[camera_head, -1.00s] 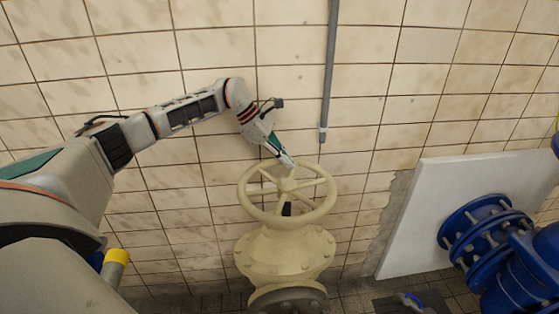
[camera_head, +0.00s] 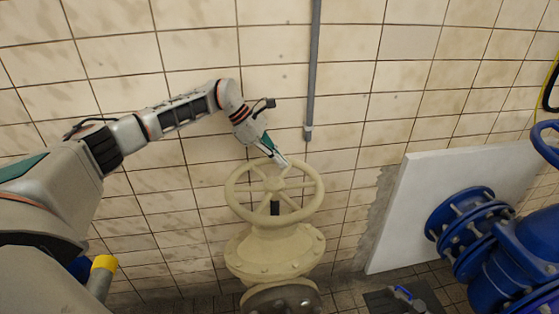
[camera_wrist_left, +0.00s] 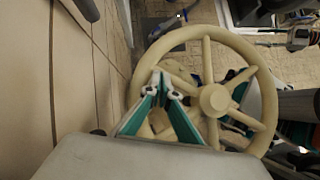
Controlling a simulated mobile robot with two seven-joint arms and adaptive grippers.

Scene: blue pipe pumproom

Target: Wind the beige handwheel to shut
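The beige handwheel (camera_head: 235,203) sits on top of a beige valve body (camera_head: 275,252) in front of the tiled wall. It is a spoked ring with a round hub, and it fills the middle of the left wrist view (camera_wrist_left: 262,58). My left gripper (camera_head: 284,163) reaches down over the wheel's far rim in the head view. In the left wrist view its two teal fingers (camera_wrist_left: 160,84) meet at the tips, over the wheel's near left side. I see nothing between the tips. Whether they touch the rim or a spoke is unclear.
A grey vertical pipe (camera_head: 313,70) runs down the wall behind the wheel. A white slab (camera_head: 415,205) and blue pipework (camera_head: 470,225) with a blue handwheel (camera_head: 545,143) stand to the right. The tiled wall is close behind the gripper.

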